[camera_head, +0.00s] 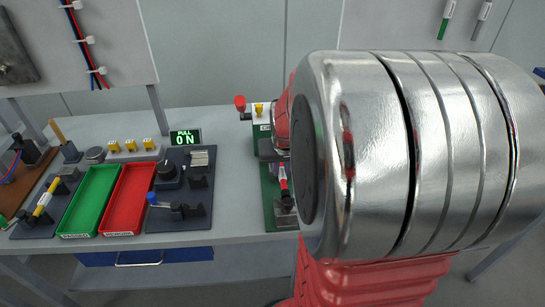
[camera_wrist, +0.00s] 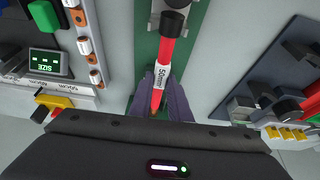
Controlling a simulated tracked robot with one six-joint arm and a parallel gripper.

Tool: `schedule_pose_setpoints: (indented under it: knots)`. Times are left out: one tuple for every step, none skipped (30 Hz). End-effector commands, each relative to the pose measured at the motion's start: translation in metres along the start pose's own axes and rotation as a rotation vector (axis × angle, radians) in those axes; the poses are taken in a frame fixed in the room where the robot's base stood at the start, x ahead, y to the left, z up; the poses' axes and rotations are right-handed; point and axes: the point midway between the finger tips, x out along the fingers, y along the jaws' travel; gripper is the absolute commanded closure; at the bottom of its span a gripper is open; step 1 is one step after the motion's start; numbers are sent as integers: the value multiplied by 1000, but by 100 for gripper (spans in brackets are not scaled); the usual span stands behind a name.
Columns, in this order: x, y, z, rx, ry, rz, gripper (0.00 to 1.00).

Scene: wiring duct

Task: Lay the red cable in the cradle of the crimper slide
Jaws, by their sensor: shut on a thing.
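The red cable (camera_wrist: 161,70), a short red piece with a black end and a white size label, lies between the purple fingers of my gripper (camera_wrist: 160,98) in the wrist view. My gripper is shut on it near the label. The cable's black end points away from my gripper, over a green base plate (camera_wrist: 143,50) with grey metal parts. In the head view the cable (camera_head: 283,178) shows above the green plate (camera_head: 268,190), near a metal block (camera_head: 285,212). I cannot tell whether the cable touches the cradle. My arm hides my gripper in the head view.
Left of the green plate are a dark fixture with a blue-knobbed lever (camera_head: 178,209), a red tray (camera_head: 128,198) and a green tray (camera_head: 90,200). A display (camera_head: 186,137) stands behind them. In the wrist view, a panel with a size display (camera_wrist: 48,63) is at left.

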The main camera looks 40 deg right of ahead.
Motion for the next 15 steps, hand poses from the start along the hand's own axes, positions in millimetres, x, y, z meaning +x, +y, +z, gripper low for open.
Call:
schedule_pose_setpoints:
  knots:
    - [4,0,2,0,-2,0,100]
    - [6,0,3,1,-2,0,100]
    - [8,0,4,1,-1,0,100]
    - [10,0,4,1,-1,0,100]
    - [12,0,6,1,-2,0,100]
    - [14,0,7,1,-2,0,100]
    - [17,0,8,1,-2,1,100]
    - [19,0,8,1,-2,1,100]
    - [21,0,9,1,-2,1,100]
    - [23,0,10,2,-2,1,100]
    - [25,0,11,2,-2,1,100]
    - [27,1,11,2,-1,1,100]
    - [29,1,12,2,-1,1,100]
    - [30,1,13,2,-1,1,100]
    - [32,1,14,2,-1,1,100]
